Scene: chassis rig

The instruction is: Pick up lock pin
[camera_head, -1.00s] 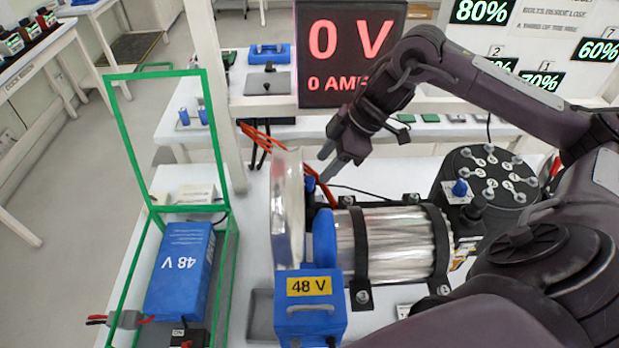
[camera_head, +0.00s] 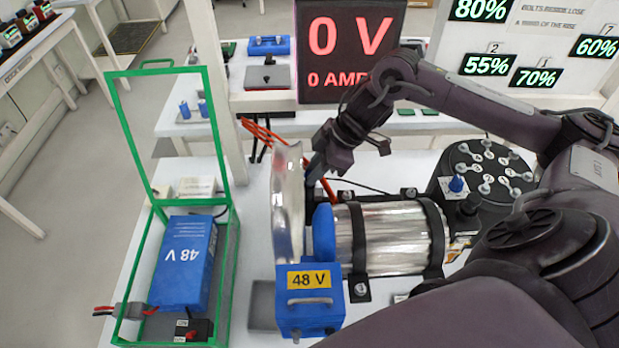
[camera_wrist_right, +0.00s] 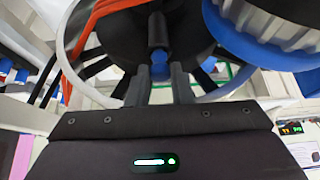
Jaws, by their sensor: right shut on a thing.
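The lock pin (camera_wrist_right: 160,67) shows in the right wrist view as a small blue piece between my fingertips, below a black cylindrical part. My right gripper (camera_wrist_right: 161,80) is shut on it. In the head view my right gripper (camera_head: 318,175) points down beside the clear upright disc (camera_head: 287,205), above the blue rounded part at the left end of the silver cylinder (camera_head: 388,240). The pin is hidden behind my fingers in the head view. I cannot tell whether the pin is still seated. My left gripper is not in view.
A blue 48 V box (camera_head: 308,312) stands in front of the disc. A green open frame (camera_head: 231,270) holds another blue 48 V box (camera_head: 185,262) at the left. A black round holder with several pegs (camera_head: 462,160) is at the right. Orange cables (camera_wrist_right: 82,35) run close to my gripper.

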